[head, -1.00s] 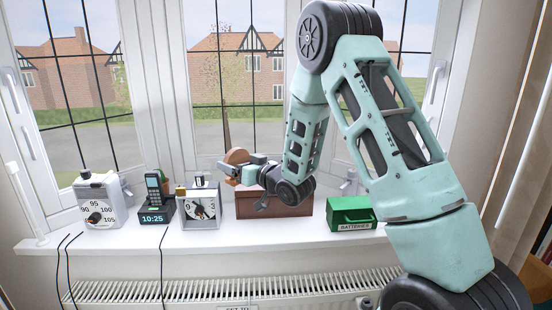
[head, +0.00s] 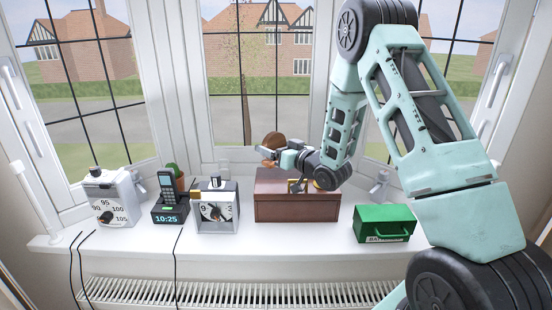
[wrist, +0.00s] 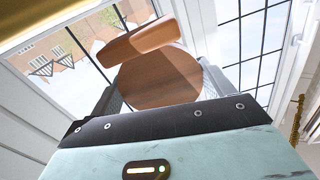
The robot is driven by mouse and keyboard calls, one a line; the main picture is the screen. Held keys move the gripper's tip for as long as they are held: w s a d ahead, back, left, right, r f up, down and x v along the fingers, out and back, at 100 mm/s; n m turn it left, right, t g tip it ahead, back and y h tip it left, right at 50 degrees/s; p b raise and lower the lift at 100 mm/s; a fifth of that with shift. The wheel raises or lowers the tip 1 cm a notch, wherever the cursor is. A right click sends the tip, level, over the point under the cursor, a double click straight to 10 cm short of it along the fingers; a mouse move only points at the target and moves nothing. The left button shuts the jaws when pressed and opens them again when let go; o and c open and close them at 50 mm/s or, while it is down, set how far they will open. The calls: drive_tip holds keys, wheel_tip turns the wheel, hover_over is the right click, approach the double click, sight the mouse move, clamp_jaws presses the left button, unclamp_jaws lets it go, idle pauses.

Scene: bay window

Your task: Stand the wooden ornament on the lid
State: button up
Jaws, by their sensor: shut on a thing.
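The wooden ornament (head: 276,140) is brown and rounded, and my gripper (head: 268,153) is shut on it. In the wrist view the ornament (wrist: 160,82) shows as a round disc with a thick slab tilted across its top, between the fingers. My wrist hides part of the lid.
On the white sill (head: 328,238), left of the box, are a dial clock (head: 217,212), a phone on its dock (head: 168,200), a cactus pot (head: 179,181) and a white dial timer (head: 113,200). A green batteries box (head: 384,221) stands right. Window frames rise close behind.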

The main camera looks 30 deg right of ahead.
drive_tip(key=shift+f+p, duration=0.5)
drive_tip(key=shift+f, duration=1.5)
drive_tip(key=shift+s+f+b, duration=0.2)
drive_tip(key=shift+f+b, duration=0.55)
drive_tip(key=shift+b, duration=0.1)
drive_tip(key=o, duration=1.1)
drive_tip(key=shift+f, duration=0.1)
drive_tip(key=shift+c, duration=0.2)
drive_tip(key=shift+a, duration=0.1)
drive_tip(key=shift+r+p, duration=0.5)
drive_tip(key=shift+p, duration=0.2)
drive_tip(key=s+b, duration=0.1)
drive_tip(key=s, duration=0.2)
drive_tip(key=s+d+b, duration=0.1)
drive_tip(key=s+b, duration=0.1)
drive_tip(key=s, duration=0.2)
drive_tip(key=s+d+b, duration=0.1)
drive_tip(key=s, duration=0.2)
drive_tip(key=shift+s+d+r+b, duration=0.2)
drive_tip(key=shift+s+b, duration=0.1)
drive_tip(key=shift+b, duration=0.1)
drive_tip(key=shift+s+r, duration=0.15)
drive_tip(key=shift+s, duration=0.25)
